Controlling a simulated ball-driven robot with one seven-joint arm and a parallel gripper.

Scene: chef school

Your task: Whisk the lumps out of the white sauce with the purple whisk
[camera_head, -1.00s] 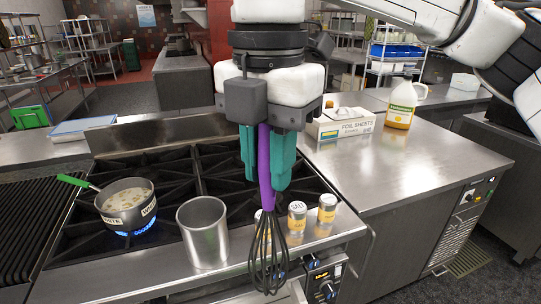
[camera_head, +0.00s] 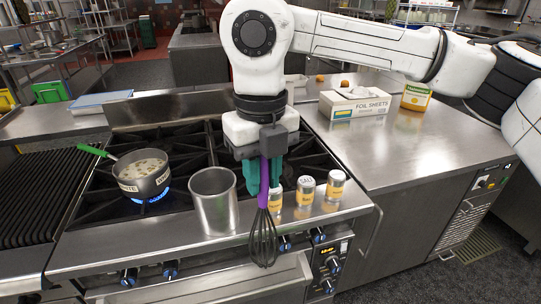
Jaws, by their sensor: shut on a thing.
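The purple whisk (camera_head: 263,184) hangs head down from my gripper (camera_head: 263,187), whose teal fingers are shut on its handle. Its dark wire head (camera_head: 263,240) is in front of the stove's front edge, clear of any pot. The saucepan (camera_head: 143,178) with the white sauce (camera_head: 142,165) sits on a lit burner at the left of the stove (camera_head: 110,215). Pale lumps show on the sauce. The pan bears a label that reads in part "WHITE", and its green handle points up and left. My gripper is to the right of the pan.
An open steel canister (camera_head: 214,203) stands between the pan and the whisk. Several labelled shakers, one a salt shaker (camera_head: 305,190), stand right of my gripper. A foil sheets box (camera_head: 354,104) and a yellow-labelled jug (camera_head: 415,97) are on the right counter, whose front is clear.

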